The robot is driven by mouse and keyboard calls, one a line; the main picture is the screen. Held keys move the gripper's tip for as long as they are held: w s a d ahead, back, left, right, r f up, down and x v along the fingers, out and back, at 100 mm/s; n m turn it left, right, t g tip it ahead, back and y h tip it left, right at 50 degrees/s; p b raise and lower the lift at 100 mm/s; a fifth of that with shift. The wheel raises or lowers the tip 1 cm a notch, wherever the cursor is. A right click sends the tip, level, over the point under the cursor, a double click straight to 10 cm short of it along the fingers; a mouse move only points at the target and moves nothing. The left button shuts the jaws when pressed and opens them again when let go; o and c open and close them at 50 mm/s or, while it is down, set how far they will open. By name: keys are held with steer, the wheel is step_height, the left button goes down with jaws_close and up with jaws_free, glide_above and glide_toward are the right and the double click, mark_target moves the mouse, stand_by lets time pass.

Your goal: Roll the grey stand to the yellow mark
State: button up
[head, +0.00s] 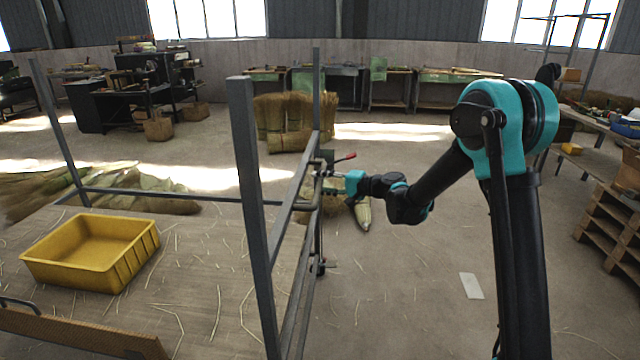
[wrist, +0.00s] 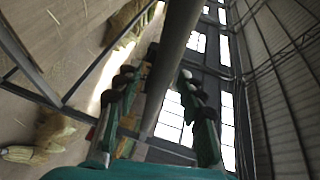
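The grey stand (head: 253,215) is a tall frame of metal bars, with upright posts and a lower rail. It stands in front of me, left of my arm. My gripper (head: 326,186) is at the stand's right side, beside its bars and a red-tipped lever. In the wrist view a grey bar (wrist: 178,40) runs between the two fingers of my gripper (wrist: 168,65). The fingertips flank the bar closely, but contact is not clear. I see no yellow mark on the visible floor.
A yellow crate (head: 92,250) sits on a straw-strewn surface at left. Straw bundles (head: 285,120) stand behind the stand. A pale flat sheet (head: 471,286) lies on the floor at right. Wooden pallets (head: 610,222) and a bench line the right side. Open floor lies between.

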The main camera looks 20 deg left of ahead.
steer(key=shift+a, duration=0.4)
steer(key=shift+c, duration=0.2)
jaws_close()
